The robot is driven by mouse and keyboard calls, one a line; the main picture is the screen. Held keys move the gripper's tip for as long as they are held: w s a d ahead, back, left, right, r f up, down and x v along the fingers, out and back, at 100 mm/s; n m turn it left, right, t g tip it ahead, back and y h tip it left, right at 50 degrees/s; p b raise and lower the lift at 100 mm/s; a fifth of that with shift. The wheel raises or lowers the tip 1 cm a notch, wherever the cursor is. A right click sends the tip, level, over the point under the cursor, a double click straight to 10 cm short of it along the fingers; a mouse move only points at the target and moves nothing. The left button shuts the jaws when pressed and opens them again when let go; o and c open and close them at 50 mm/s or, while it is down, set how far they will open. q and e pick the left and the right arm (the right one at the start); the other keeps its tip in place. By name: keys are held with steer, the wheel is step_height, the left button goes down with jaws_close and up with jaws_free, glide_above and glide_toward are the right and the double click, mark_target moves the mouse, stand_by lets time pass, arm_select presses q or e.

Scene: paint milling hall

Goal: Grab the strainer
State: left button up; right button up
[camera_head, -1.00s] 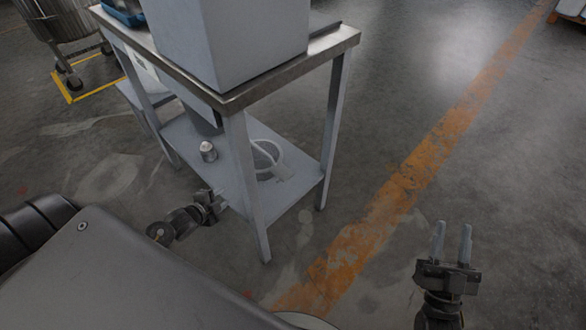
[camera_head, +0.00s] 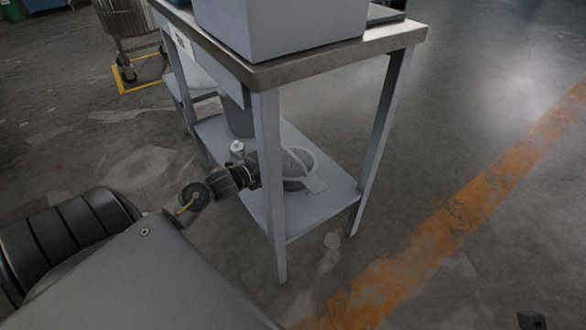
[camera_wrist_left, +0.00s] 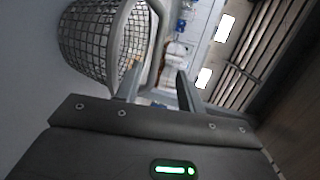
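The strainer (camera_head: 296,165) is a round grey basket with a light rim and handle, resting on the lower shelf (camera_head: 270,222) of a steel table. In the left wrist view its mesh basket (camera_wrist_left: 88,42) fills the upper left, close to the fingers. My left gripper (camera_wrist_left: 158,88) is open, with its two fingers apart and the strainer's pale rim showing just beyond and between them. I cannot tell whether they touch. In the head view the front table leg hides the left fingertips. Only a dark bit of my right gripper (camera_head: 532,321) shows at the bottom right; its fingers are not visible.
The front table leg (camera_head: 270,190) stands right by my left gripper. A small metal container (camera_head: 237,150) stands on the shelf left of the strainer. A large grey box (camera_head: 280,28) sits on the tabletop (camera_head: 340,52). The floor on the right is clear.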

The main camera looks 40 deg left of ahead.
arm_select(q)
steer(key=b+x, duration=0.1)
steer(key=x, duration=0.2)
steer(key=b+x, duration=0.1)
steer(key=x, duration=0.1)
steer(key=shift+w+a+f+b, duration=0.1)
steer(key=shift+w+f+b, duration=0.15)
steer(key=shift+f+b, duration=0.1)
jaws_close()
